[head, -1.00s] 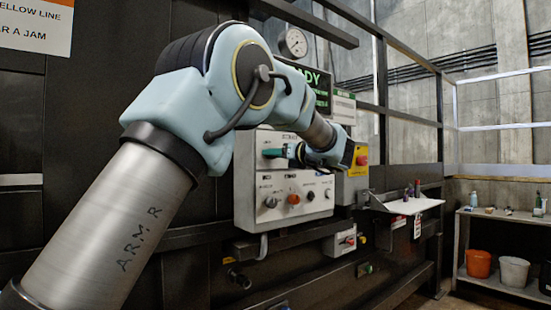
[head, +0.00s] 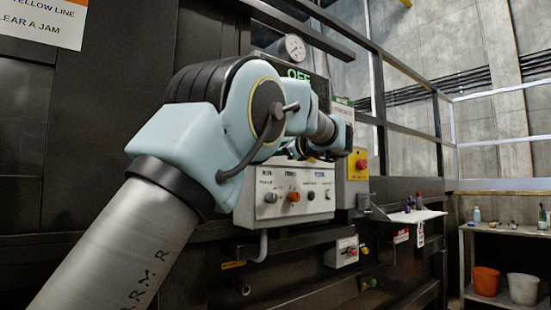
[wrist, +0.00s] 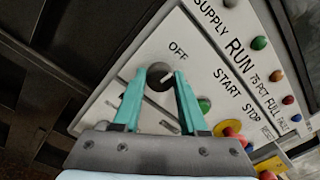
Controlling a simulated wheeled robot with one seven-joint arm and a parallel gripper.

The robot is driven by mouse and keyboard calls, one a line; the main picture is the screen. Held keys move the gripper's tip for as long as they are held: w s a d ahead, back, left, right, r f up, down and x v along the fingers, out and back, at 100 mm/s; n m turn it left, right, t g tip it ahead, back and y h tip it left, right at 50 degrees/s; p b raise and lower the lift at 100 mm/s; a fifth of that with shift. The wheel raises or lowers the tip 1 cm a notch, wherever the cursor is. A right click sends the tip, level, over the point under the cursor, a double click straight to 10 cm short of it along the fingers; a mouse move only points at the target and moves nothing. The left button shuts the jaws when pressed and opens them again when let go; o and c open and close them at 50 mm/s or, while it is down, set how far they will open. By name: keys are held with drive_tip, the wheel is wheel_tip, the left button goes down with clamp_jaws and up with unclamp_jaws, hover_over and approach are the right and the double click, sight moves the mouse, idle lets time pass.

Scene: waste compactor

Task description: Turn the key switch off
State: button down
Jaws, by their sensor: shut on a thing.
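The key switch (wrist: 158,74) is a round dark knob on the pale control panel (wrist: 212,75), with a light line across it slanting up to the right. The word OFF is printed just above it in the wrist view. My gripper (wrist: 158,79) has its two teal fingers on either side of the knob, shut on it. In the head view my arm hides the key switch and most of the gripper. The display (head: 299,73) above the panel shows OFF in green, partly covered by my arm.
A row of knobs, one of them orange (head: 294,196), lines the panel's lower part. A yellow box with a red button (head: 358,164) stands right of it. A small shelf (head: 405,215) juts out further right. Coloured buttons and lamps (wrist: 259,43) lie right of my fingers.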

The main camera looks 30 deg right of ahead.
drive_tip(key=shift+f+n+b, duration=0.1)
drive_tip(key=shift+n+b, duration=0.3)
drive_tip(key=shift+n, duration=0.2)
drive_tip(key=shift+c, duration=2.2)
unclamp_jaws()
drive_tip(key=s+d+b, duration=0.2)
drive_tip(key=s, duration=0.8)
drive_tip(key=shift+s, duration=0.3)
